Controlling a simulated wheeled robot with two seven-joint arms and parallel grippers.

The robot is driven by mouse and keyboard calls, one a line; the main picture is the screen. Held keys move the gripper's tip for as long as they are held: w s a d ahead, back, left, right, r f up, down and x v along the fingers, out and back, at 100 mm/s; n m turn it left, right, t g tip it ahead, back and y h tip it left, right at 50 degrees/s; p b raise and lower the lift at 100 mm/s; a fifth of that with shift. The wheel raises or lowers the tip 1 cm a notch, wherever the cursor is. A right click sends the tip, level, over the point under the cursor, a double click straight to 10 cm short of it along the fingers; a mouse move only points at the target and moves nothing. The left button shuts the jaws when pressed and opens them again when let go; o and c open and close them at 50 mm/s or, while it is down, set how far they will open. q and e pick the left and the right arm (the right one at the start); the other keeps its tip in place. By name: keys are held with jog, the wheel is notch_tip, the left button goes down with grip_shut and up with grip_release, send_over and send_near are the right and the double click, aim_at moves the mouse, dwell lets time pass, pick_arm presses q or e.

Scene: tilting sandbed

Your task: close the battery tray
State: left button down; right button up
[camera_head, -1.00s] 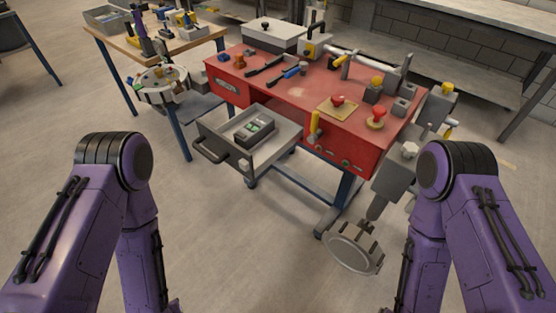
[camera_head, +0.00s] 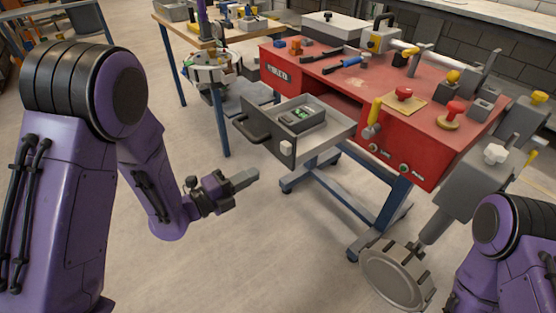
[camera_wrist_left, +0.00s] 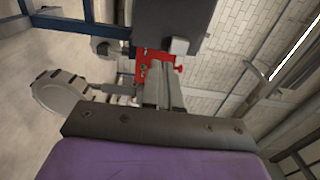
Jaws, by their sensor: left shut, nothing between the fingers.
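The battery tray (camera_head: 330,130) is a grey drawer pulled out from the left side of the red bench (camera_head: 420,135). Its dark front panel has a bar handle (camera_head: 252,131) and a pale block (camera_head: 286,148). A small box with green parts (camera_head: 302,114), perhaps the battery, lies inside. My left gripper (camera_head: 246,178) is shut and empty, in front of and below the tray, apart from it. In the left wrist view the gripper fingers (camera_wrist_left: 158,92) point toward the red bench, with a dark panel, probably the tray front, above (camera_wrist_left: 150,12). My right gripper is out of view.
The bench top holds red buttons (camera_head: 403,93) and tools. A yellow handle (camera_head: 375,112) sticks out near the tray's right side. A wooden table (camera_head: 215,38) stands behind. The floor before the tray is clear.

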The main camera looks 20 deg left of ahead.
pick_arm(q)
jog(key=p+x, duration=0.1)
jog(key=x, duration=0.8)
jog(key=shift+p, duration=0.4)
jog(key=shift+w+d, duration=0.1)
jog(key=shift+w, duration=0.1)
